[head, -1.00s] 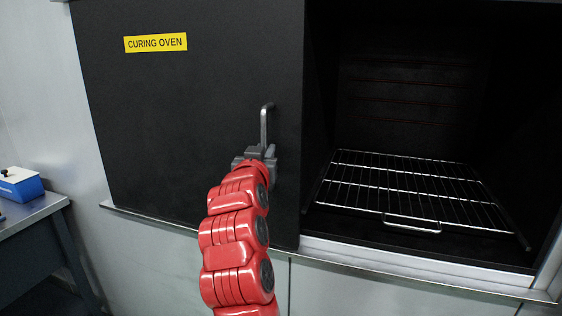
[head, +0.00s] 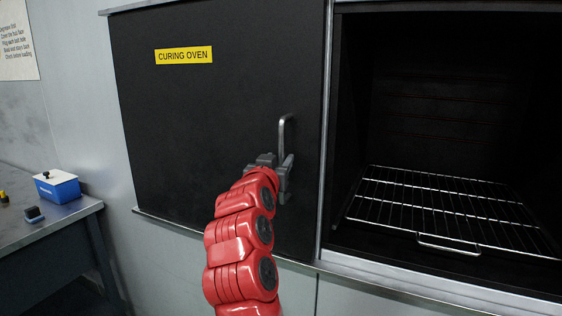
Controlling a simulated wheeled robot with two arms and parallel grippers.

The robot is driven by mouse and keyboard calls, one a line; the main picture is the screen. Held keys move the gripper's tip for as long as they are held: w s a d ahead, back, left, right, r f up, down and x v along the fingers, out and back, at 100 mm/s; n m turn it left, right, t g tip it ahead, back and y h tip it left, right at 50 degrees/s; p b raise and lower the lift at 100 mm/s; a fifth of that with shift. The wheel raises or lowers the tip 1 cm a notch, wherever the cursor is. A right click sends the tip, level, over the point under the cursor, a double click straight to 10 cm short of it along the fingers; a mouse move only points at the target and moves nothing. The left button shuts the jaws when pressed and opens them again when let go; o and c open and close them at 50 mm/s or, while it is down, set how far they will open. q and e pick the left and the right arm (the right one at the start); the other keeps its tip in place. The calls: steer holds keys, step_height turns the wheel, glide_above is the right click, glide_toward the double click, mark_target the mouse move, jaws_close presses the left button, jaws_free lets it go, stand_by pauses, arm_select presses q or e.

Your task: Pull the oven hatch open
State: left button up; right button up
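The oven hatch (head: 210,130) is a flat black panel at the left and centre of the head view, with a yellow "CURING OVEN" label (head: 183,55). Its upright metal handle (head: 283,135) is near the right edge. The hatch stands to the left of the oven opening (head: 440,120), which is uncovered as far as I see. My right gripper (head: 276,172) is at the lower end of the handle, its grey fingers to either side and seemingly apart. The fingertips partly hide the handle's lower end. My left gripper is not in view.
A wire rack (head: 450,210) lies inside the dark oven. A metal post (head: 324,130) and a sill (head: 400,285) frame the opening. At the left, a bench (head: 60,222) carries a blue box (head: 57,188) and small items.

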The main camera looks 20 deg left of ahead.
steer(key=shift+d, duration=0.15)
steer(key=s+d, duration=0.3)
steer(key=s, duration=1.4)
steer(key=shift+d+b, duration=0.2)
steer(key=shift+b, duration=0.2)
steer(key=shift+r, duration=0.1)
